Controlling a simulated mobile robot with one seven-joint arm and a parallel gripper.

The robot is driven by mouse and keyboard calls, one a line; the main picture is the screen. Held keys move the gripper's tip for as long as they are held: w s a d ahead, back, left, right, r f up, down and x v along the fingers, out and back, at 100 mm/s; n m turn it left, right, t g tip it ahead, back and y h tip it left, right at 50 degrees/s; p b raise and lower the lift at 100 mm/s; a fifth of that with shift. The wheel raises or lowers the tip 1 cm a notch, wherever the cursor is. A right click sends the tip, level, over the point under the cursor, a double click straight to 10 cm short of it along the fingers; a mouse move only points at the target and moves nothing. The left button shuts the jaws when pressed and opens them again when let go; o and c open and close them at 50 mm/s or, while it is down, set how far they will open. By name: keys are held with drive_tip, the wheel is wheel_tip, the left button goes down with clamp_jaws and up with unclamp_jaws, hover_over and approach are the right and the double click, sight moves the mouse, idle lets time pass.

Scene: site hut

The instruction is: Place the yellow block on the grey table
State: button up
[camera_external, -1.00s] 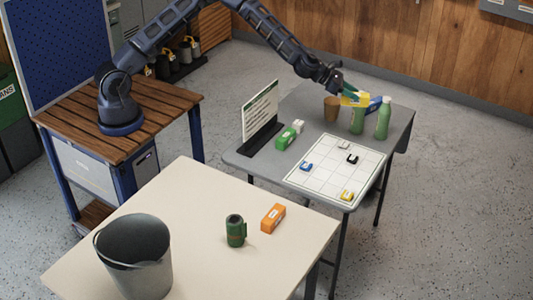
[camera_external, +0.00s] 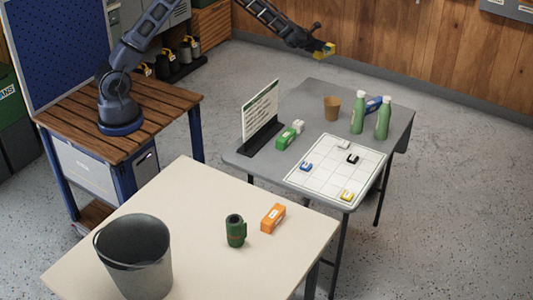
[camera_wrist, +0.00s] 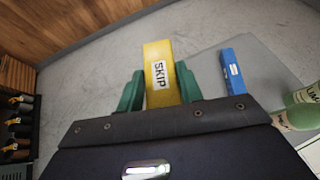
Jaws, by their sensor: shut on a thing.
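The yellow block (camera_wrist: 158,62), marked SKIP, is between the green fingers of my gripper (camera_wrist: 159,88) in the wrist view. In the external view my gripper (camera_external: 314,47) holds the yellow block (camera_external: 325,49) up in the air, beyond and above the far edge of the grey table (camera_external: 309,105). My gripper is shut on it. The grey table also shows in the wrist view (camera_wrist: 262,85), below and to the right of the block.
On the grey table stand two green bottles (camera_external: 358,112) (camera_external: 382,119), a brown cup (camera_external: 332,108), a blue block (camera_external: 373,104), a green block (camera_external: 285,139), a sign (camera_external: 261,112) and a grid board (camera_external: 325,178) with small pieces. The table's far left part is bare.

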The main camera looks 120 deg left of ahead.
drive_tip(key=s+a+n+g, duration=0.1)
drive_tip(key=s+a+g, duration=0.15)
drive_tip(key=s, duration=0.25)
drive_tip(key=shift+t, duration=0.65)
drive_tip(key=f, duration=2.4)
drive_tip(key=shift+w+f, duration=0.25)
drive_tip(key=shift+w, duration=0.1)
drive_tip(key=shift+f, duration=0.1)
drive_tip(key=o, duration=1.1)
drive_tip(key=shift+c, duration=0.2)
